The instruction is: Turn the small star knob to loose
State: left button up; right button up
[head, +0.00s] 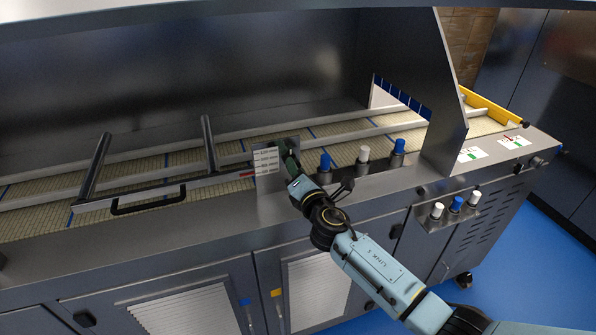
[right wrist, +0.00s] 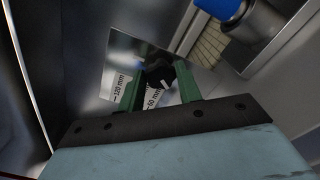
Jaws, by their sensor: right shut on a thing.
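The small star knob (right wrist: 158,72) is black and shows between the green fingers of my right gripper (right wrist: 159,86) in the right wrist view. The fingers sit on either side of it and are shut on it. Behind it is a shiny plate (right wrist: 118,65) with "120 mm" and "60 mm" markings. In the head view my right gripper (head: 291,152) reaches the right side of this upright plate (head: 266,162), and its fingers largely hide the knob. I cannot read any loose or tight marking. My left gripper is not in view.
Blue- and white-topped posts (head: 363,155) stand just right of my right gripper. A rail with a black handle (head: 148,200) runs left over the mesh conveyor (head: 30,228). A slanted metal hood panel (head: 447,110) rises at the right. More capped posts (head: 456,204) stand on a side shelf.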

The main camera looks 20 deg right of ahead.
jog(key=o, duration=1)
jog(key=shift+s, duration=0.1)
jog(key=s, duration=1.3)
jog(key=shift+s+d, duration=0.1)
jog(key=shift+d, duration=0.15)
